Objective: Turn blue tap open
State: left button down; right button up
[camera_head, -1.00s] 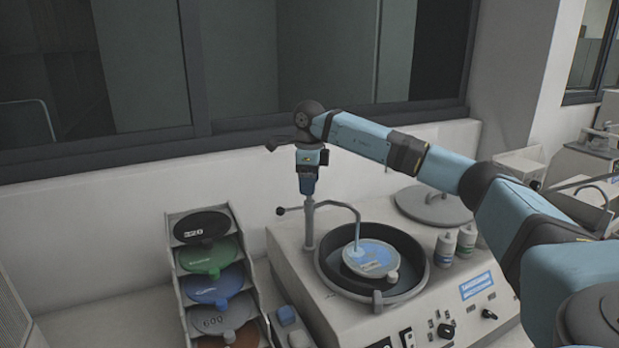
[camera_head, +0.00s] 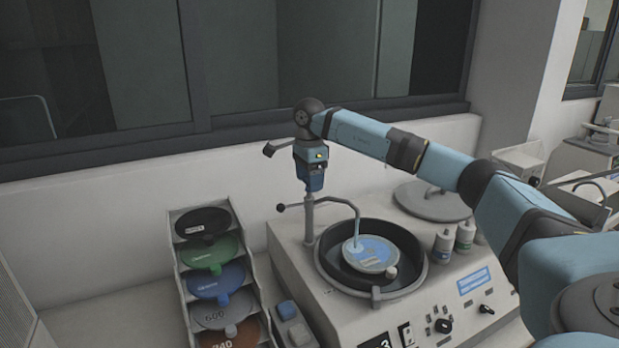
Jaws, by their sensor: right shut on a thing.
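The tap is a thin grey post (camera_head: 309,222) with a curved spout (camera_head: 340,201) at the back left of the grinding machine (camera_head: 455,288). A small side lever with a dark knob (camera_head: 281,208) sticks out to the left. My right gripper (camera_head: 311,183) points straight down over the post and is shut at its top. The blue part there is mostly hidden, and I cannot clearly separate it from the gripper. A pale blue streak (camera_head: 356,240), perhaps water, shows below the spout over a blue disc (camera_head: 370,252) in the round bowl. My left gripper is not in view.
A rack (camera_head: 255,290) of coloured discs stands left of the machine. Bottles (camera_head: 443,245) and a round grey lid (camera_head: 432,203) sit behind and right of the bowl. The wall and dark window are close behind. My right arm spans the right side.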

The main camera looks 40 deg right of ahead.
dwell(0.4)
jog(key=o, duration=0.9)
jog(key=shift+r+b, duration=0.55)
jog(key=shift+r, duration=6.45)
jog(key=shift+f, duration=0.15)
